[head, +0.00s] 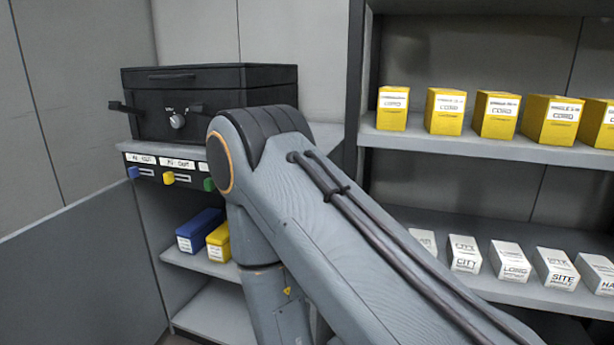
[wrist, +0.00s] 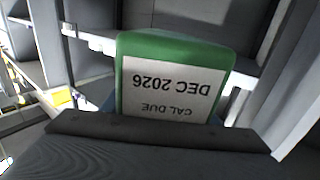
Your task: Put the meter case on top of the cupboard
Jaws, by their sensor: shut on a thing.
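A green case (wrist: 175,48) with a white label reading "CAL DUE DEC 2026", upside down in the wrist view, is held by my gripper (wrist: 160,125). The dark gripper part in front hides the lower part of the case. The head view shows neither the gripper nor this case, as my arm blocks that area. The cupboard (head: 213,267) stands at the left of the head view. A large black case (head: 225,100) with a dial and latches covers much of its top. A strip of grey top shows to the right of that case.
Blue (head: 200,230) and yellow (head: 219,242) cases stand on a cupboard shelf. Coloured knobs line the cupboard front under its top. A shelving unit (head: 450,143) at the right holds several yellow boxes above and several white boxes below. A grey panel stands at the left.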

